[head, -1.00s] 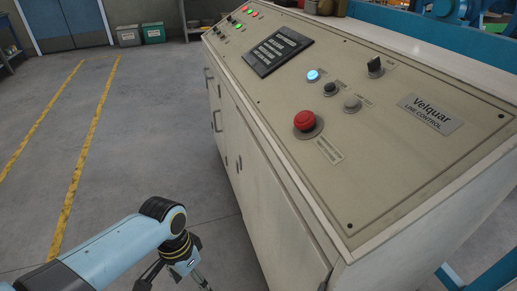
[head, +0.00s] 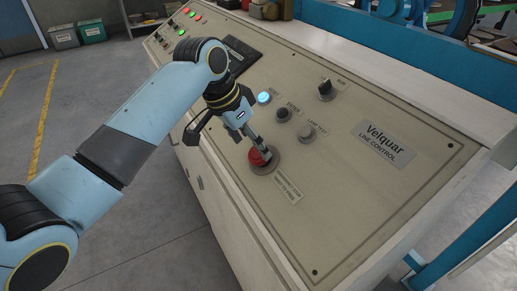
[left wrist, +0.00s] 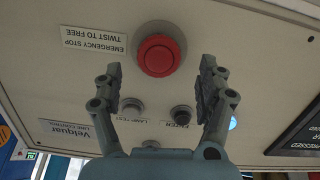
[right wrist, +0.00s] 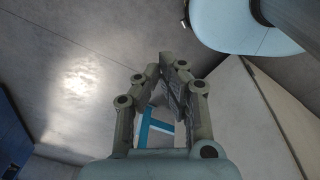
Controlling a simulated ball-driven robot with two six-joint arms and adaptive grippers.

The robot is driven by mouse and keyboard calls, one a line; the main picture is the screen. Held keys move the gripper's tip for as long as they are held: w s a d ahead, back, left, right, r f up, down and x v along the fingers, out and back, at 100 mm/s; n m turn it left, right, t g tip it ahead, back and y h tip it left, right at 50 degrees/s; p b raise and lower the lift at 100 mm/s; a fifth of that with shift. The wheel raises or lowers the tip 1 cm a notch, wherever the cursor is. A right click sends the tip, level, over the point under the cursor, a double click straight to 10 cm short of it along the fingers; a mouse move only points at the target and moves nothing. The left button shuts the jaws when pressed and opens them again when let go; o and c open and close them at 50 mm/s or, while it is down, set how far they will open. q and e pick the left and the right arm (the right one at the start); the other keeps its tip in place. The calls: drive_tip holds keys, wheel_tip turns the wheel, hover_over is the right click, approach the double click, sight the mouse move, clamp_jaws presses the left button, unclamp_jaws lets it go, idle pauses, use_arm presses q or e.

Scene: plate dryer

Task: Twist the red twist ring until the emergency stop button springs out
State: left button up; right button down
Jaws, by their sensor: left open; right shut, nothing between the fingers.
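The red emergency stop button (head: 257,158) sits on a round grey collar on the sloped control panel, beside a label reading "EMERGENCY STOP TWIST TO FREE". In the left wrist view the red button (left wrist: 159,55) is just beyond and between the fingertips, and no contact shows. My left gripper (head: 256,152) is open and close above the button; in the left wrist view its fingers (left wrist: 160,75) are spread wider than the button. In the head view a finger hides part of the button. My right gripper (right wrist: 168,68) is shut and empty, away from the panel.
Near the button are a lit blue-white button (head: 264,98), a dark button (head: 283,115), a grey button (head: 306,131) and a black rotary switch (head: 325,90). The "Velquar LINE CONTROL" plate (head: 384,143) is to the right. The panel's lower right is clear.

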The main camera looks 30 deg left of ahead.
sight(257, 151)
use_arm(q)
drive_tip(key=x, duration=0.2)
drive_tip(key=shift+d+f, duration=0.15)
drive_tip(key=shift+f, duration=0.15)
drive_tip(key=shift+w+f, duration=0.2)
drive_tip(key=shift+f, duration=0.15)
drive_tip(key=shift+w+d+f, duration=0.1)
drive_tip(key=shift+f, duration=0.2)
drive_tip(key=c, duration=1.2)
use_arm(e)
drive_tip(key=shift+a, duration=0.3)
drive_tip(key=shift+r, duration=0.1)
